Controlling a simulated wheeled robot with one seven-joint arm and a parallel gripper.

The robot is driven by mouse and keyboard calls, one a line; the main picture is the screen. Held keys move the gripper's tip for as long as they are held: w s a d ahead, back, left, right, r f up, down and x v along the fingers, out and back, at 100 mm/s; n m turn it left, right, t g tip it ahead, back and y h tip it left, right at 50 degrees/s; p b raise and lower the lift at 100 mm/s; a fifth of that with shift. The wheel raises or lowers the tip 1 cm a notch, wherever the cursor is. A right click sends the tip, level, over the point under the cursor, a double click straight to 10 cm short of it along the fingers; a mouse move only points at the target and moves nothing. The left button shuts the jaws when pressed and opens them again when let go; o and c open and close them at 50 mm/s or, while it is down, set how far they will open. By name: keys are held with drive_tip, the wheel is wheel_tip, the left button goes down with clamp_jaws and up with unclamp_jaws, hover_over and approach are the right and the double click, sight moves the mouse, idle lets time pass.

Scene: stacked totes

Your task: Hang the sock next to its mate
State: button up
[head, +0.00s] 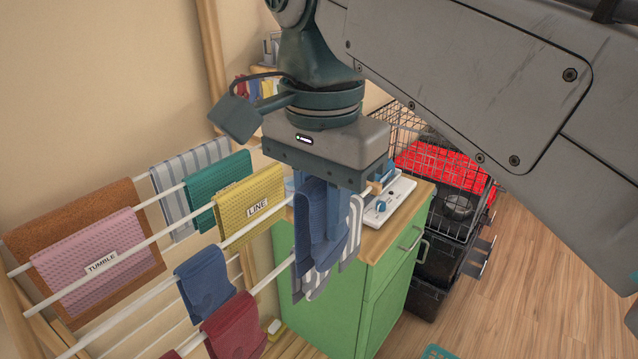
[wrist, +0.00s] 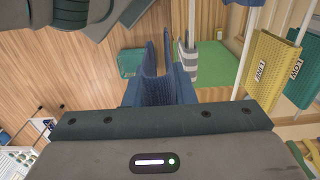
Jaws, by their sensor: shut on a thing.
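My gripper (head: 324,188) points down above the right end of the drying rack and is shut on a blue sock (head: 322,225). The sock hangs down below the jaws; it also shows in the wrist view (wrist: 154,85). The fingertips are largely hidden by the gripper body and the cloth. A similar blue sock (head: 204,284) hangs folded over a front rod of the rack (head: 145,325), to the lower left of my gripper and apart from it. Grey-and-white striped cloth (head: 308,282) hangs just behind and below the held sock, partly covered by it.
A dark red cloth (head: 234,328) hangs on the nearest rod. A yellow cloth labelled LINE (head: 253,207), a teal cloth (head: 216,186) and a pink cloth labelled TUMBLE (head: 98,258) hang farther left. A green cabinet (head: 385,300) stands close behind the held sock. Wooden floor is open at right.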

drive_tip(key=p, duration=0.7)
hover_over(245, 228)
drive_tip(key=shift+f+b, duration=4.9)
drive_tip(key=shift+f, duration=1.65)
drive_tip(key=o, duration=1)
drive_tip(key=shift+o, duration=0.2)
drive_tip(key=shift+r, duration=0.1)
